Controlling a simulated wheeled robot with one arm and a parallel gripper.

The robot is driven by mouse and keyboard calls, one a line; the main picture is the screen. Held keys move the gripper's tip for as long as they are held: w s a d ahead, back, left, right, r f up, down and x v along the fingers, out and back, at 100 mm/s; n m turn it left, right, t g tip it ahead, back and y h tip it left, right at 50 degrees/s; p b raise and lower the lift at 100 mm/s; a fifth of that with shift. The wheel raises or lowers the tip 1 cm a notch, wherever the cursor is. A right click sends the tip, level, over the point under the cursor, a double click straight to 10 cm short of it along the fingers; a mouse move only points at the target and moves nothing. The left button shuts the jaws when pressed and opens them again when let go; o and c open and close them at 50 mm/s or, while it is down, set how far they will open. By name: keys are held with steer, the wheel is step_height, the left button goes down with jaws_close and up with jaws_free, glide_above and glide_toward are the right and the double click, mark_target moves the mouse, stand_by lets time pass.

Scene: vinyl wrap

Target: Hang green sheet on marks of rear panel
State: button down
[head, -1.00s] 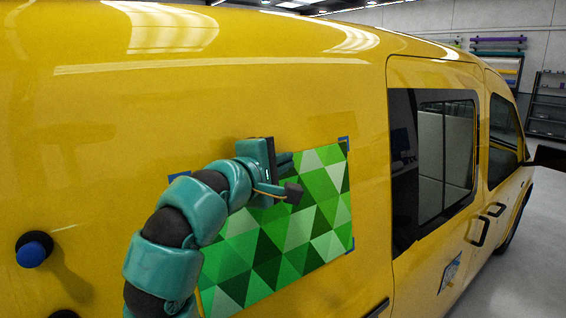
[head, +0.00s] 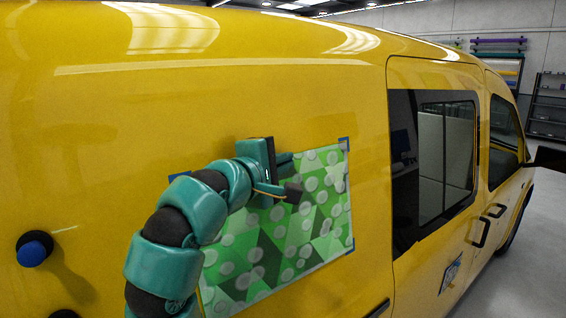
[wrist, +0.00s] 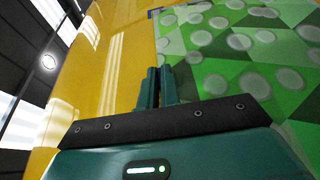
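The green triangle-patterned sheet (head: 325,215) lies against the yellow side panel (head: 110,150) of the van. Pale round spots cover it; they also show in the wrist view (wrist: 240,42). Blue corner marks show at its top right (head: 344,143), bottom right (head: 349,246) and top left (head: 180,176). The bottom left corner is hidden behind my arm. My gripper (head: 286,158) is at the sheet's top edge. In the wrist view its two teal fingers (wrist: 158,88) are close together, with the sheet's edge running between them.
A blue knob (head: 31,253) on a dark base sticks out from the panel at left. The van's side window (head: 445,150) and door handles (head: 485,228) lie to the right. Shelves (head: 548,102) stand at the far wall. Grey floor (head: 530,260) is clear at right.

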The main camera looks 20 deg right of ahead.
steer(key=c, duration=1.5)
jaws_free()
steer(key=shift+w, duration=0.15)
steer(key=shift+c, duration=0.2)
steer(key=shift+a, duration=0.1)
steer(key=b+v, duration=0.6)
steer(key=v, duration=1.1)
steer(key=shift+s+a, duration=0.15)
steer(key=shift+s, duration=0.05)
